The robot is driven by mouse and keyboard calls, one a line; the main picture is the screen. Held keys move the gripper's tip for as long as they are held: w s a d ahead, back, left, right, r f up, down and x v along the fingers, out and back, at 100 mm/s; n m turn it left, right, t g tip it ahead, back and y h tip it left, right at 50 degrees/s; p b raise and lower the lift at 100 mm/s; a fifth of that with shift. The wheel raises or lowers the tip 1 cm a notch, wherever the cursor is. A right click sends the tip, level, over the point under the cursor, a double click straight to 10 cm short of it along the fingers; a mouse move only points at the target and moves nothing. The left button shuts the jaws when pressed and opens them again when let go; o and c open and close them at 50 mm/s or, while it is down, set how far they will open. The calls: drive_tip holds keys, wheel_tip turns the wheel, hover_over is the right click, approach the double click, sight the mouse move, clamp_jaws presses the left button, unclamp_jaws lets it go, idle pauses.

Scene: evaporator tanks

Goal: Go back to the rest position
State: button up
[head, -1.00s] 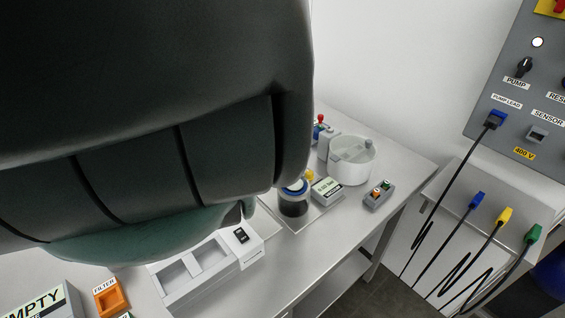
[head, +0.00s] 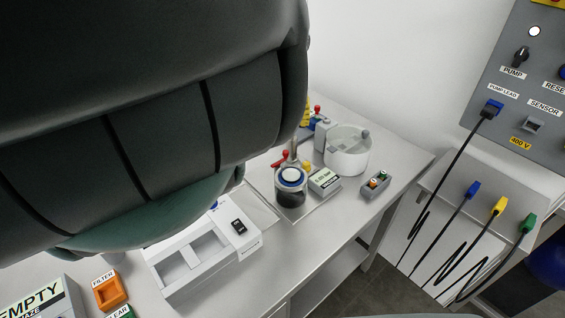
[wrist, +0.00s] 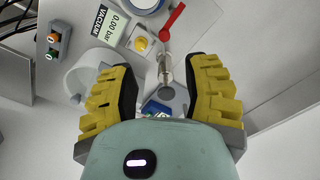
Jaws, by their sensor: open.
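My gripper (wrist: 162,82) shows in the wrist view with its two yellow and black fingers spread apart and nothing between them. It hangs over the bench near a metal valve fitting (wrist: 166,72) with a red handle (wrist: 173,17). In the head view my large dark arm covers the upper left and hides the gripper. There the red handle (head: 283,159) stands beside a dark round vessel with a blue ring (head: 291,188).
A vacuum readout (head: 324,182), a white round tank (head: 347,150) and a button box (head: 375,185) stand on the bench. A white tray unit (head: 203,252) and an orange filter holder (head: 109,289) are nearer. A grey control panel (head: 515,85) with hanging leads is at the right.

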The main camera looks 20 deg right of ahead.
drive_tip(key=shift+w+a+r, duration=0.1)
drive_tip(key=shift+a+r, duration=0.1)
drive_tip(key=shift+r, duration=0.3)
drive_tip(key=shift+w+a+r, duration=0.1)
drive_tip(key=shift+a+r, duration=0.05)
drive_tip(key=shift+r, duration=0.3)
